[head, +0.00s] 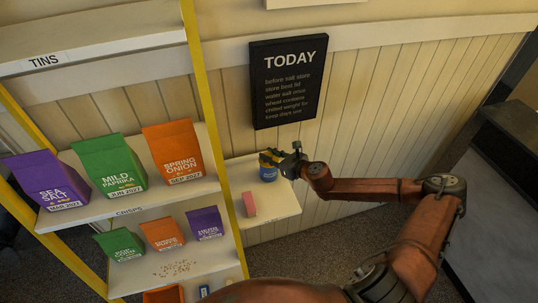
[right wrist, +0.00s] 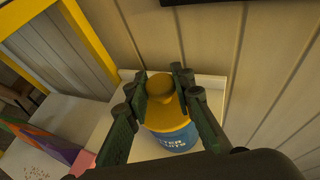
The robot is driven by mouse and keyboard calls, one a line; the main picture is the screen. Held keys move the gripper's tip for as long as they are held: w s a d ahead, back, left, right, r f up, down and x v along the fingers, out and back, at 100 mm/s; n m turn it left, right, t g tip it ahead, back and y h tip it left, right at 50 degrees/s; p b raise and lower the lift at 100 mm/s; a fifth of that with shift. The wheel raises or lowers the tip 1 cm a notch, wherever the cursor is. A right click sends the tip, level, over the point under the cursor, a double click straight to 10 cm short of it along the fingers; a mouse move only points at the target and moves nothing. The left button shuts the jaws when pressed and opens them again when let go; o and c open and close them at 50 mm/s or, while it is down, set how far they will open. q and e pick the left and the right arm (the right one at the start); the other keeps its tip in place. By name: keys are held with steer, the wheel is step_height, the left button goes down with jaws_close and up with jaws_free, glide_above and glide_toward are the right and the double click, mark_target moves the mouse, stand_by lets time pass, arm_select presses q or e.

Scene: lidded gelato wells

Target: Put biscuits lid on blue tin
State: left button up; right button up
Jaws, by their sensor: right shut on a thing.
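The blue tin (head: 268,175) stands on a small white shelf by the wall in the head view. It also shows in the right wrist view (right wrist: 173,140), with white lettering partly cut off by my finger. A yellow lid (right wrist: 166,112) with a round knob sits over the tin's mouth, roughly lined up with it. Whether it is fully seated or just above the rim, I cannot tell. My right gripper (right wrist: 160,84) is shut on the lid, one dark finger on each side; it also shows in the head view (head: 279,159). My left gripper is not in view.
A pink block (head: 249,204) stands on the same white shelf (head: 282,208), left of the tin. A yellow-posted rack with several crisp bags (head: 109,165) is further left. A dark TODAY board (head: 291,80) hangs on the panelled wall above. The shelf's front right is clear.

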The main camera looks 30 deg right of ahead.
steer(key=shift+f, duration=0.4)
steer(key=o, duration=0.7)
steer(key=o, duration=0.5)
steer(key=shift+o, duration=0.2)
steer(key=p+v, duration=0.1)
steer(key=v, duration=0.7)
stand_by(0.7)
